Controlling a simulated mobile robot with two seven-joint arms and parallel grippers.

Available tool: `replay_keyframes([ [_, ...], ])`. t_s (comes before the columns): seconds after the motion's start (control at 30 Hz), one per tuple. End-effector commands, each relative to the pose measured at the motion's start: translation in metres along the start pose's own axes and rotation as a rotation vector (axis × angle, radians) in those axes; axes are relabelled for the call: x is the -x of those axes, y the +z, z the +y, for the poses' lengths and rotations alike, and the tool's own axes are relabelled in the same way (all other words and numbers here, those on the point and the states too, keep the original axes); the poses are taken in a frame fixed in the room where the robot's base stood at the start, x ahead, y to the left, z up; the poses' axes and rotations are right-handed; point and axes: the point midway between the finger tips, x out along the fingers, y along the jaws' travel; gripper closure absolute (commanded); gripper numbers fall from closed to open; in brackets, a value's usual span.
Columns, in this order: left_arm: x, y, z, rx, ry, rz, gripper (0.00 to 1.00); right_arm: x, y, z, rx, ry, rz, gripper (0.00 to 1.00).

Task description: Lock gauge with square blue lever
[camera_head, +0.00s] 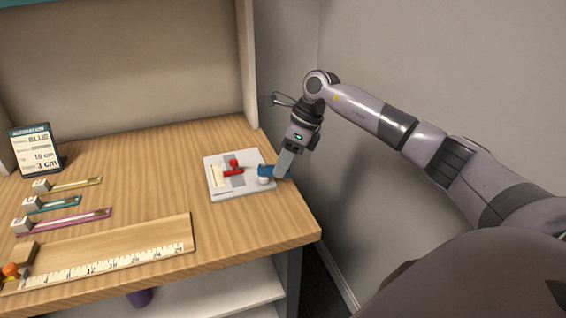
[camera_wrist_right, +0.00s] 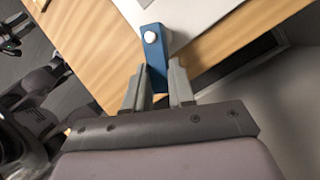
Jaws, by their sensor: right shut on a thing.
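The gauge (camera_head: 217,191) is a pale square plate lying near the right edge of the wooden table, with a red piece (camera_head: 233,168) and a small scale on it. The blue lever (camera_head: 266,171) is at the plate's right side; a white round knob sits by it. In the right wrist view the blue lever (camera_wrist_right: 154,62) runs from the plate down between the fingers. My right gripper (camera_head: 284,168) is shut on the blue lever's end, and its fingers (camera_wrist_right: 160,88) stand on both sides of it.
A ruler board (camera_head: 120,250) lies at the table's front left. Several coloured strips with white blocks, one of them pink (camera_head: 75,220), lie behind it. A dark sign (camera_head: 36,150) reading "BLUE" stands at the left. A wooden upright (camera_head: 246,65) rises behind the gauge.

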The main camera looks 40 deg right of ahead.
Motion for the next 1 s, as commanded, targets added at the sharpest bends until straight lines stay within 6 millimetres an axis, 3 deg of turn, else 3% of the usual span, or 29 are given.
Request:
replay_keyframes([
  [0.33, 0.0011, -0.0019, 0.0, 0.0, 0.0, 0.0, 0.57, 0.0019, 0.0034, -0.0097, 0.195, 0.079, 0.04, 1.0],
  [0.73, 0.001, -0.0024, -0.0002, -0.002, 0.0, 0.001, 0.57, 0.0025, 0.0034, -0.0109, 0.218, 0.086, 0.044, 1.0],
  [0.77, 0.001, -0.0024, -0.0003, -0.002, 0.0, 0.001, 0.57, 0.0025, 0.0034, -0.0109, 0.218, 0.086, 0.044, 0.7],
  [0.8, 0.001, -0.0024, -0.0004, -0.002, 0.0, 0.001, 0.57, 0.0025, 0.0033, -0.0109, 0.218, 0.086, 0.044, 0.57],
  [0.83, 0.001, -0.0024, -0.0004, -0.003, 0.0, 0.001, 0.57, 0.0024, 0.0033, -0.0108, 0.218, 0.086, 0.044, 0.51],
  [1.0, 0.0011, -0.0023, -0.0009, -0.005, 0.0, 0.0, 0.57, 0.0019, 0.0032, -0.0105, 0.217, 0.087, 0.045, 0.51],
])
